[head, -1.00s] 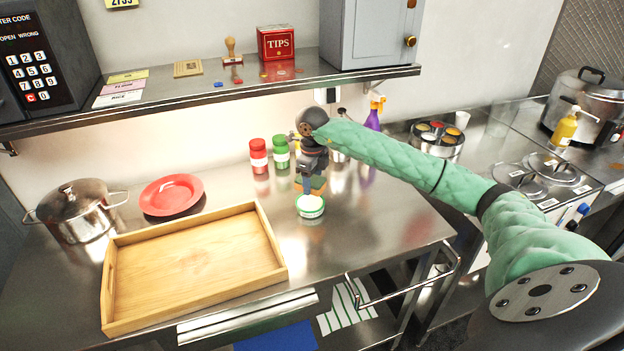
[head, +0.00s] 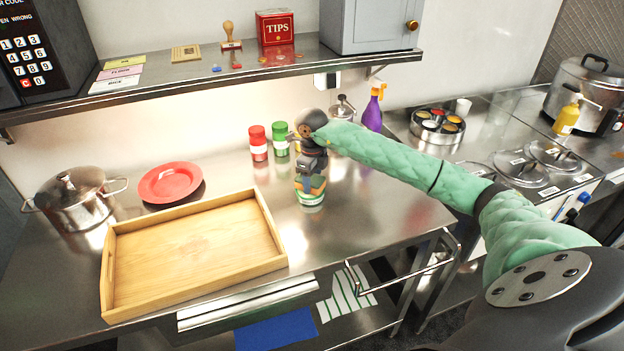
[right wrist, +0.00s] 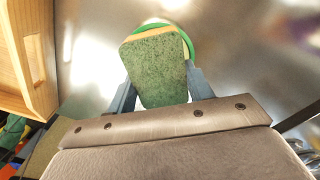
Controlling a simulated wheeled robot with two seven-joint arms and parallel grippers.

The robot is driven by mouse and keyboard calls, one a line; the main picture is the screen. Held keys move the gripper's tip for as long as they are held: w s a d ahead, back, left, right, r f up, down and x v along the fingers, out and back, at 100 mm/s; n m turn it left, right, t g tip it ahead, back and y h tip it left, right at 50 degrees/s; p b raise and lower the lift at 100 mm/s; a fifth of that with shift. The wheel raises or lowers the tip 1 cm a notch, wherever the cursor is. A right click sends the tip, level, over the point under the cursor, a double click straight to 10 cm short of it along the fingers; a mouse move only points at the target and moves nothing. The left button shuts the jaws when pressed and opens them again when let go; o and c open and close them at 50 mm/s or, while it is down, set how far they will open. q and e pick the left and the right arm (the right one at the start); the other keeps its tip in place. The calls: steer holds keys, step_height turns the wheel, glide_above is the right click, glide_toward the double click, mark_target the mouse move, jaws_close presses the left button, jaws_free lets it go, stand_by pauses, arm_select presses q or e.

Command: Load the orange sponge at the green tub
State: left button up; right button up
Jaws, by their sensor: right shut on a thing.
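The orange sponge (head: 319,185) has a green scouring face, which fills the middle of the right wrist view (right wrist: 155,72). My right gripper (head: 309,184) is shut on the sponge, one finger on each side of it. The small white tub with green bands (head: 310,201) stands on the steel counter directly below. The sponge is at the tub's mouth and covers most of it. I cannot tell whether it touches the tub. In the right wrist view, part of the tub's green rim (right wrist: 189,44) shows behind the sponge. My left gripper is not in view.
A wooden tray (head: 195,246) lies left of the tub, with a red plate (head: 170,182) and a steel pot (head: 74,203) beyond. Red (head: 258,143) and green (head: 280,139) shakers stand behind the gripper. The counter right of the tub is clear.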

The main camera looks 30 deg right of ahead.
mark_target(312, 179)
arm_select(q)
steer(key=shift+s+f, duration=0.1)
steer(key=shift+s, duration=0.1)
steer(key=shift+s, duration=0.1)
arm_select(e)
steer(key=shift+f, duration=0.1)
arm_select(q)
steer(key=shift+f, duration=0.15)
arm_select(e)
steer(key=shift+f, duration=0.1)
arm_select(q)
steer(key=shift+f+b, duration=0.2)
steer(key=shift+b, duration=0.2)
arm_select(e)
steer(key=shift+f, duration=0.3)
stand_by(0.3)
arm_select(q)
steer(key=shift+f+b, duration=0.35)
arm_select(e)
steer(key=shift+f, duration=0.15)
stand_by(1.4)
